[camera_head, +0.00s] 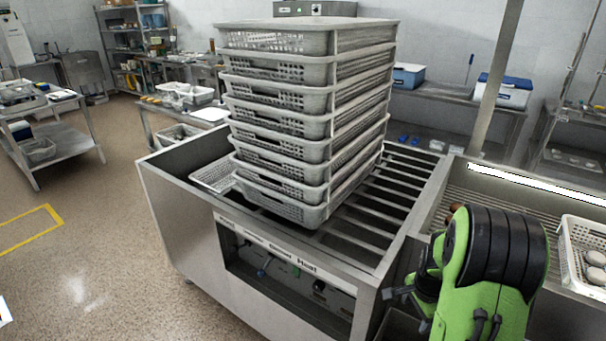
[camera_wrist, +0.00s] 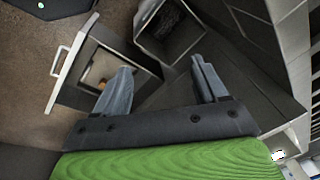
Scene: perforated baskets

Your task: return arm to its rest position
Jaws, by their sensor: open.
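My gripper (camera_wrist: 160,88) is open, its two grey fingers apart with nothing between them in the wrist view. Beyond the fingers are a square open-topped metal bin (camera_wrist: 199,47) and, to its left, a compartment with a white handle (camera_wrist: 62,68). In the head view, my green and black arm is folded at the lower right, beside the metal counter. The gripper's fingers cannot be made out there.
A tall stack of white perforated baskets (camera_head: 290,127) stands on a slatted metal counter (camera_head: 389,217) left of my arm. Another white basket (camera_head: 568,240) with round items is at the right edge. Open floor (camera_head: 80,255) lies at left.

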